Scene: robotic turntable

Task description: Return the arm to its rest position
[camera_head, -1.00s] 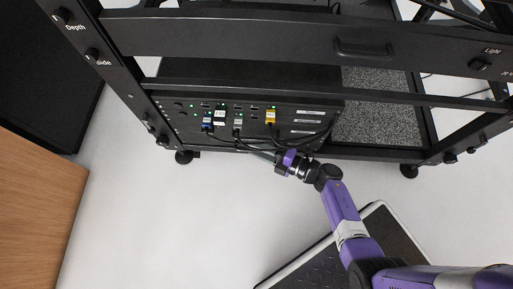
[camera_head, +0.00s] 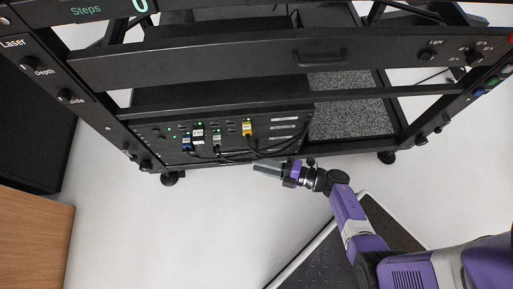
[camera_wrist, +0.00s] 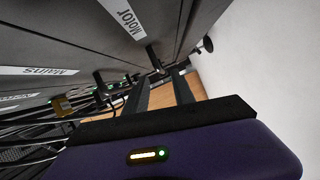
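My gripper (camera_head: 262,168) is in front of the lower part of the black rack, with its fingers pointing left in the head view. In the wrist view my gripper (camera_wrist: 161,80) has two dark fingers standing apart, with nothing between them but the brown background. The arm is purple and grey and reaches in from the lower right, bent at the wrist. The fingers are clear of the plugs and cables in the head view.
The black rack (camera_head: 240,62) spans the top. Its lower panel (camera_head: 165,135) carries blue, white and yellow (camera_head: 247,129) plugs with black cables hanging close to my gripper. A wooden cabinet (camera_head: 32,245) stands at lower left. White floor (camera_head: 190,225) is open between.

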